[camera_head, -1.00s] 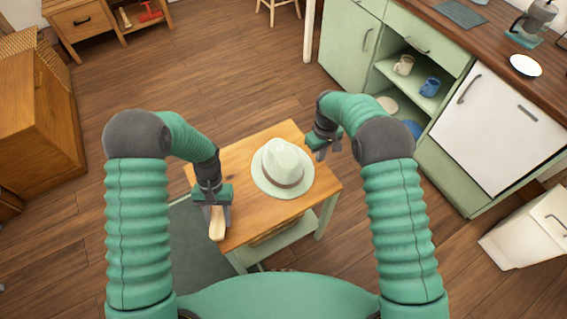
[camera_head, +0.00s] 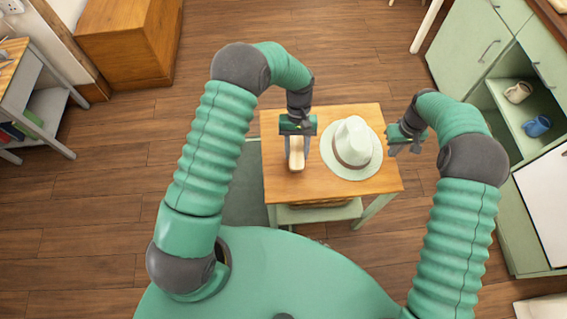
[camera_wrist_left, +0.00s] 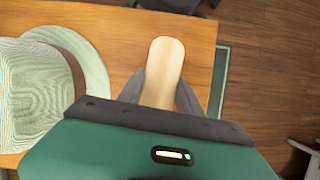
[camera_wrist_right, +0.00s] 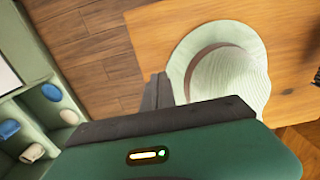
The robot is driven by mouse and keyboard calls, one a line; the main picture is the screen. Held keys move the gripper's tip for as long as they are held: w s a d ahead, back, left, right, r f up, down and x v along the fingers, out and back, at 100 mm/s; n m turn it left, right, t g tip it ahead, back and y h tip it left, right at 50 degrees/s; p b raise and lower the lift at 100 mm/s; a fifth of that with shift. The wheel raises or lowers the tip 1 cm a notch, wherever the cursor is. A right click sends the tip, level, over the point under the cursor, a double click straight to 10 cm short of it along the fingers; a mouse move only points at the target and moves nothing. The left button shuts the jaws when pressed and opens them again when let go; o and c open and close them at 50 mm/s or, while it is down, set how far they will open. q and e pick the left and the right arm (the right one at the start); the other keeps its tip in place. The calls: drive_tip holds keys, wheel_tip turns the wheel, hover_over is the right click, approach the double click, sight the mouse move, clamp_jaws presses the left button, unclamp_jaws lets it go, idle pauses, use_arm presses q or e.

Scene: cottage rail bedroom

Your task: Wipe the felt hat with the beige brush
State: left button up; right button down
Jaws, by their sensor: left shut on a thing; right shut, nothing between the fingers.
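The pale felt hat (camera_head: 352,146) with a brown band sits upright on the small wooden table (camera_head: 283,186). It also shows in the left wrist view (camera_wrist_left: 38,90) and the right wrist view (camera_wrist_right: 228,75). My left gripper (camera_head: 296,160) is shut on the beige brush (camera_head: 296,147), left of the hat and apart from it. The brush's pale rounded body (camera_wrist_left: 162,72) sticks out between the fingers; its bristles are hidden. My right gripper (camera_head: 402,148) is shut and empty beside the hat's right brim.
A green cabinet (camera_head: 470,45) with open shelves holding mugs stands to the right. A wooden cabinet (camera_head: 130,40) and a grey shelf unit (camera_head: 40,95) stand at the left. Bare table shows in front of the hat. Open wooden floor lies behind the table.

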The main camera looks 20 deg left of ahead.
use_arm(q)
drive_tip(key=w+d+r+n+t+h, duration=0.1)
drive_tip(key=w+d+r+n+h, duration=0.1)
drive_tip(key=w+d+r+n, duration=0.4)
use_arm(e)
drive_tip(key=shift+d, duration=0.1)
use_arm(q)
wheel_tip(320, 180, up, 8)
drive_tip(key=n+t, duration=0.3)
drive_tip(key=n, duration=0.4)
hover_over(360, 123)
drive_tip(key=a, duration=0.1)
drive_tip(key=shift+h, duration=0.3)
drive_tip(key=shift+w+a+f, duration=0.1)
drive_tip(key=shift+f, duration=1.35)
drive_tip(key=shift+a+f, duration=0.1)
drive_tip(key=shift+f, duration=1.3)
drive_tip(key=shift+f, duration=1)
